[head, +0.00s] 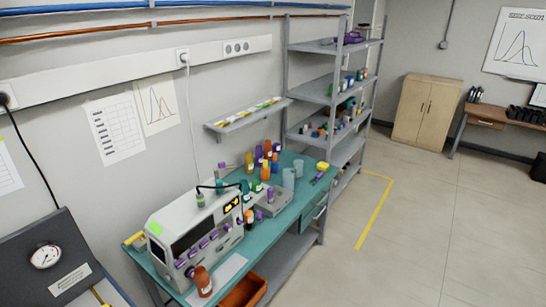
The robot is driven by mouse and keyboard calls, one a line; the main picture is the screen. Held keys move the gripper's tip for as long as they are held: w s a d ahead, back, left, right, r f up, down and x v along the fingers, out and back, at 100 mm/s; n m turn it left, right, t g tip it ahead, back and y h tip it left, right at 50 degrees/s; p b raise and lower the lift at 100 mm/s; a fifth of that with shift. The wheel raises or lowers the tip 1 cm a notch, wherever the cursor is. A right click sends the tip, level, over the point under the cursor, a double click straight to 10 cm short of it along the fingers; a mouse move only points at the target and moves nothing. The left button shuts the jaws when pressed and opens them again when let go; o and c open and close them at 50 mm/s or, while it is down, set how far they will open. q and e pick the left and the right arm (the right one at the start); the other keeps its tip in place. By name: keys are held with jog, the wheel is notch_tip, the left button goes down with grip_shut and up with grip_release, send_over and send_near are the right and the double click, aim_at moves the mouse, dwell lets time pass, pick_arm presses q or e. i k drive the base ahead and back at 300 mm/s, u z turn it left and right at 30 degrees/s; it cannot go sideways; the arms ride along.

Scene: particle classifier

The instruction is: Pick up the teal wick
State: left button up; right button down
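I cannot make out a teal wick for certain in the head view. Small coloured bottles and parts, some green or teal, stand on the teal-topped workbench (303,210), but they are too small to tell apart. More small coloured items sit on the grey shelving rack (310,91) behind it, and some look teal or green; their shapes are unclear. Neither of my grippers is in view.
A light grey instrument (180,226) with purple knobs fills the bench's near end. A brown bottle (203,281) stands before it, and an orange bin (246,291) is below right. A wooden cabinet (427,110) stands far back. The floor (420,235) at right is clear.

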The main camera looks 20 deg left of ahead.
aim_at(220, 183)
jog(key=u, duration=0.05)
jog(key=i, duration=1.85)
jog(key=u, duration=2.9)
